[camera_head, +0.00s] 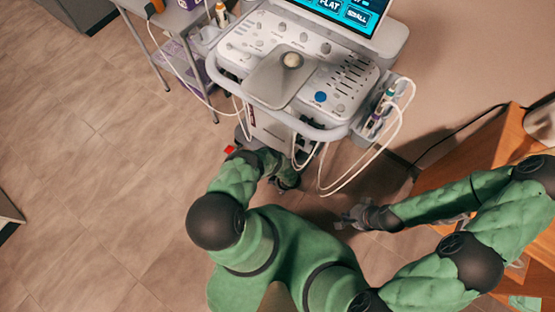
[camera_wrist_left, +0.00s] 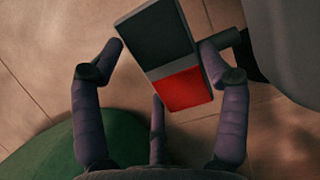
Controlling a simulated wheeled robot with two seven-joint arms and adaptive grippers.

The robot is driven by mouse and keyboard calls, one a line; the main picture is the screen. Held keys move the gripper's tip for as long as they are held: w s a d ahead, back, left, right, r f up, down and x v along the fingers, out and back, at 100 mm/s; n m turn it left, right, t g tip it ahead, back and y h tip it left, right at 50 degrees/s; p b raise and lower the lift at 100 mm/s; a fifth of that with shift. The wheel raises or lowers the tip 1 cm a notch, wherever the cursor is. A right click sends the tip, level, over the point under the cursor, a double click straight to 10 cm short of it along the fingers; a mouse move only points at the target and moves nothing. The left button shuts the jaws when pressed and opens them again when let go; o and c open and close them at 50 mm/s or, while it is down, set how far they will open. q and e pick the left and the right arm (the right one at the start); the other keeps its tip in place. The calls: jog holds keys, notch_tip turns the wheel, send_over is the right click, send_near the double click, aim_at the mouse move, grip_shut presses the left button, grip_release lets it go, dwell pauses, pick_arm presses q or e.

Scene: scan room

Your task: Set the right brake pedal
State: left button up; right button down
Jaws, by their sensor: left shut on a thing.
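The brake pedal (camera_wrist_left: 180,88) is a block with a dark grey part and a red part. A short dark stub joins its right side in the left wrist view. In the head view its red part (camera_head: 230,149) shows low at the left of the ultrasound cart (camera_head: 262,75). My left gripper (camera_wrist_left: 161,45) has fingers on both sides of the pedal and is shut on it. In the head view the left gripper is mostly hidden by my arm. My right gripper (camera_head: 352,215) is empty, low over the floor right of the cart, and its fingers look spread.
White cables (camera_head: 340,185) loop down from the cart's front and right side. A metal side table (camera_head: 172,20) stands at the back left. Wooden furniture (camera_head: 470,155) stands at the right, close to my right arm. The floor (camera_head: 90,170) at the left is clear.

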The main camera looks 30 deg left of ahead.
pick_arm(q)
jog(key=o, duration=1.2)
jog(key=shift+c, duration=0.2)
jog(key=shift+r, duration=0.1)
jog(key=shift+v, duration=3.65)
jog(key=shift+s, duration=0.1)
